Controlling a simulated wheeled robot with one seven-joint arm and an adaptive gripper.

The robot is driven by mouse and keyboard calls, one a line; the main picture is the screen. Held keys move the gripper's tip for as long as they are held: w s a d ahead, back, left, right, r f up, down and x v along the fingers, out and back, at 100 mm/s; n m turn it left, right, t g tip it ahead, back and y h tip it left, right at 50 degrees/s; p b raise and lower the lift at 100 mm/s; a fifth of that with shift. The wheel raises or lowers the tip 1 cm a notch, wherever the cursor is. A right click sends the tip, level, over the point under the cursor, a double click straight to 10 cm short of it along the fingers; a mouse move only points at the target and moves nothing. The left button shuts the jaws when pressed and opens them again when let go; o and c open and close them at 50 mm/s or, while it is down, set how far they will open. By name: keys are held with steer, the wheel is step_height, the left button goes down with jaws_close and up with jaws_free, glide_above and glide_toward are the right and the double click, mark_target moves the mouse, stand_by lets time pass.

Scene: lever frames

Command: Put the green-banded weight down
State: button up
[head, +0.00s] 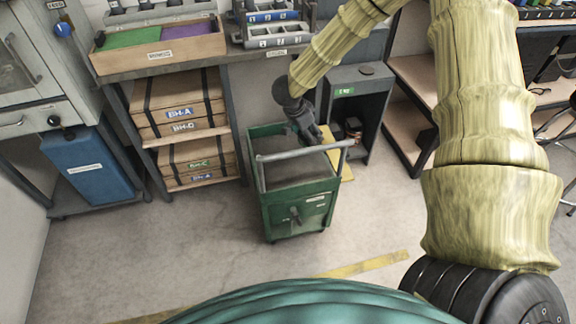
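My gripper (316,135) is dark and points down over the open top of a green wheeled cart (294,225). Its fingers are small and dark here, and I cannot tell whether they are open or shut. I cannot make out a green-banded weight, in the gripper or elsewhere. The cart's tray top (298,171) looks grey and bare where it shows.
A workbench (190,66) with a tray of green and purple sections (158,44) stands behind. Boxes (183,112) fill shelves below it. A dark cabinet (361,82) stands behind the cart. A blue box (90,165) is at left. Floor in front is clear.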

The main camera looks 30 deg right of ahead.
steer(key=shift+w+d+f+b, duration=0.15)
steer(key=shift+f+b, duration=2.4)
steer(key=shift+f, duration=2.05)
steer(key=shift+w+a+f+b, duration=0.15)
steer(key=shift+f+b, duration=2.35)
steer(key=shift+f, duration=2.1)
steer(key=o, duration=1.9)
steer(key=shift+f, duration=0.1)
steer(key=shift+c, duration=0.2)
steer(key=p+v, duration=0.2)
steer(key=v, duration=1)
steer(key=shift+p, duration=0.35)
steer(key=shift+s, duration=0.15)
